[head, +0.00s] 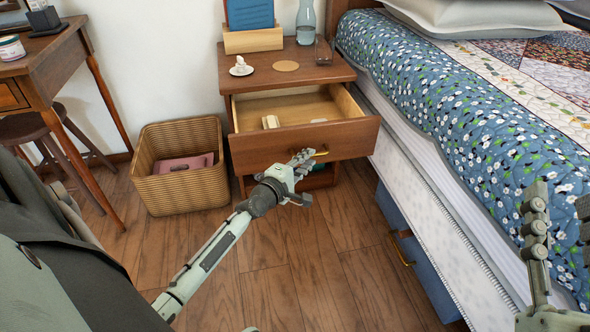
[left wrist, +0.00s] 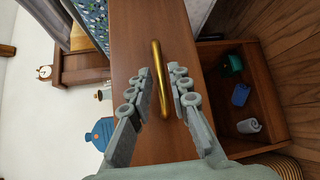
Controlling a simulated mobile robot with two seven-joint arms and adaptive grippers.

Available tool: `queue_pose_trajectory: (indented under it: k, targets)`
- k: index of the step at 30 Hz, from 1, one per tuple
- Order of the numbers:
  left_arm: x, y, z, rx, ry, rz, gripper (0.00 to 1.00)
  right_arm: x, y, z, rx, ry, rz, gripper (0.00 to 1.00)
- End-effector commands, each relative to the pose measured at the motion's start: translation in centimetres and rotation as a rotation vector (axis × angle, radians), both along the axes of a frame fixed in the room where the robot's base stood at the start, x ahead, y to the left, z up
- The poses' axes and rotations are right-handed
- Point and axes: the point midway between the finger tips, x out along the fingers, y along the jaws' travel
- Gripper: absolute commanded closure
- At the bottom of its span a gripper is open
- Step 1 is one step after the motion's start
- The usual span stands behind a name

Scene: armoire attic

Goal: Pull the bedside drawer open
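The bedside drawer (head: 350,139) stands well out of the wooden nightstand (head: 300,76), its inside in view. Its brass handle (head: 320,153) is on the front panel; it also shows in the left wrist view (left wrist: 157,62). My left gripper (head: 303,163) is at the handle. In the left wrist view its fingers (left wrist: 161,76) lean in on both sides of the bar, with only a narrow gap at the tips; they look shut on it. My right gripper (head: 562,215) is at the right edge over the bed, fingers apart and empty, partly cut off.
A wicker basket (head: 183,192) stands on the floor left of the nightstand. The bed (head: 450,110) is close on the right, with a blue box (head: 425,262) below it. Small things lie in the drawer and on the nightstand top. The floor before the drawer is clear.

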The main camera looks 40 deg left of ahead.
Motion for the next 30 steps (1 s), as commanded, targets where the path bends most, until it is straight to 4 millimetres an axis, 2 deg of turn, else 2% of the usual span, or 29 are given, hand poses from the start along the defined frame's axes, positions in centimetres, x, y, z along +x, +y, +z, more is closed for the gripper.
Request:
queue_pose_trajectory:
  k: [1,6,12,18,30]
  targets:
    - [-1.3,-0.1,0.0,0.0,0.003,0.0,0.81,0.0,0.0,0.0,0.0,0.0,0.0,0.6]
    - [-5.0,-0.3,0.6,0.002,0.003,-0.001,0.81,0.0,0.0,0.0,0.0,0.0,0.0,0.6]
    - [-7.8,-0.5,1.1,0.002,0.002,-0.001,0.81,0.0,0.0,0.0,0.001,0.0,0.0,0.6]
    - [-8.7,-0.5,1.3,0.002,-0.001,0.001,0.81,0.0,0.0,0.0,0.001,0.001,0.0,0.6]
    - [-8.7,-0.6,1.3,0.002,0.0,0.0,0.81,0.0,0.0,0.0,0.001,0.001,0.0,0.6]
